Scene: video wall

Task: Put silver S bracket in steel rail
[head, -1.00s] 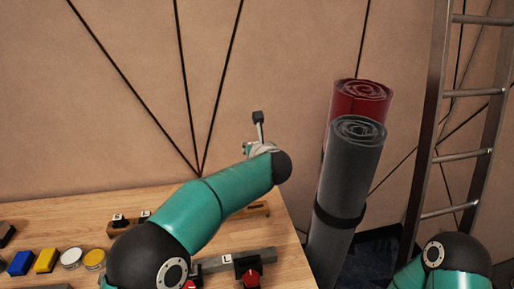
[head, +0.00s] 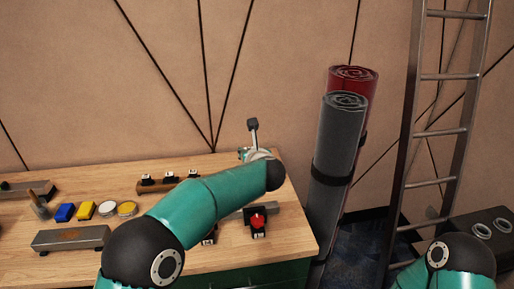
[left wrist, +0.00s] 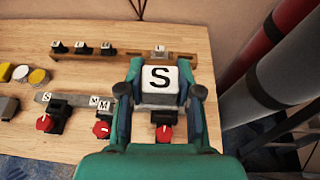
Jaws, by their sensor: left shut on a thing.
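My left gripper (left wrist: 160,95) is shut on the silver S bracket (left wrist: 160,77), whose white S label faces the left wrist camera. In the head view my left forearm reaches over the table, and the bracket in the fingers cannot be made out clearly. The steel rail (left wrist: 75,103) lies below and left of the gripper in the left wrist view, with S and M labels and red knobs along it. In the head view the rail (head: 234,213) is partly hidden by my forearm. The bracket is held above the table. My right gripper is out of view.
A wooden rail (left wrist: 125,54) with small lettered brackets lies farther back on the table (head: 210,165). Blue and yellow blocks, a round tin (head: 127,209) and a grey block (head: 70,239) lie left. Rolled mats (head: 337,150) and a ladder (head: 440,130) stand right.

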